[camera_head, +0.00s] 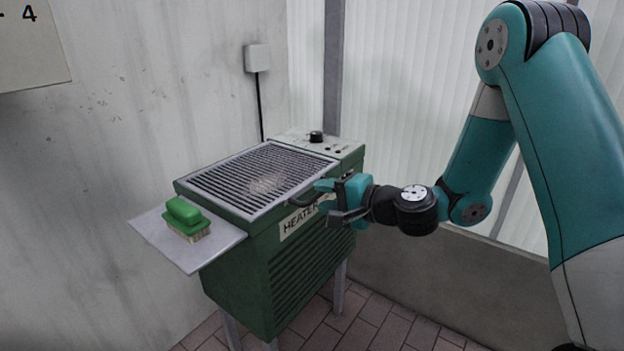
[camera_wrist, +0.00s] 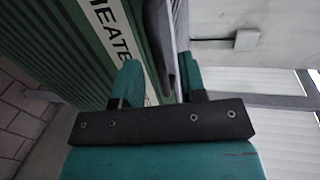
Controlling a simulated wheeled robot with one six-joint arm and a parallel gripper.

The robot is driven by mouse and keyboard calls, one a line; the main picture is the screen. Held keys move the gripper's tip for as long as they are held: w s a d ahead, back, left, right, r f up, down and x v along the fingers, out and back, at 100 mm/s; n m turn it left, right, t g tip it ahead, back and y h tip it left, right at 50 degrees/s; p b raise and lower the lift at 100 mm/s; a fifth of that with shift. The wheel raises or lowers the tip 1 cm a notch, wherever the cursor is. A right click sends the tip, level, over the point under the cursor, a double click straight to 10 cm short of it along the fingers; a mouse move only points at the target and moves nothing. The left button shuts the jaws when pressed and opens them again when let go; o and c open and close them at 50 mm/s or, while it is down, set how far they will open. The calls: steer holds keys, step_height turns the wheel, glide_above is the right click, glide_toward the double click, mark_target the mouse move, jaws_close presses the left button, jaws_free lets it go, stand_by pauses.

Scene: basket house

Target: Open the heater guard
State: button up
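The heater guard (camera_head: 262,181) is a slatted metal grille lying flat and shut on top of the green heater (camera_head: 262,285). A dark curved handle (camera_head: 301,201) sits at its front edge, partly hidden by my gripper. My gripper (camera_head: 324,197) is at this handle in front of the heater. In the wrist view its two teal fingers stand apart, with my gripper (camera_wrist: 163,78) open around or just short of the dark handle (camera_wrist: 157,35). The handle lies between the finger lines, and I see no finger clearly pressing on it.
A green brush (camera_head: 185,213) rests on a pale side shelf (camera_head: 212,256) at the heater's left. A control panel with a black knob (camera_head: 316,136) is at the back right. A wall box (camera_head: 257,58) with a cable hangs behind. The space above the guard is clear.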

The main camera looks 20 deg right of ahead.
mark_target(305, 190)
steer(key=shift+p+x, duration=0.6)
steer(key=shift+x, duration=1.35)
steer(key=shift+f, duration=0.1)
jaws_close()
steer(key=shift+s+r+p, duration=0.1)
steer(key=shift+r+p, duration=0.25)
steer(key=shift+p, duration=0.55)
steer(key=shift+r, duration=0.1)
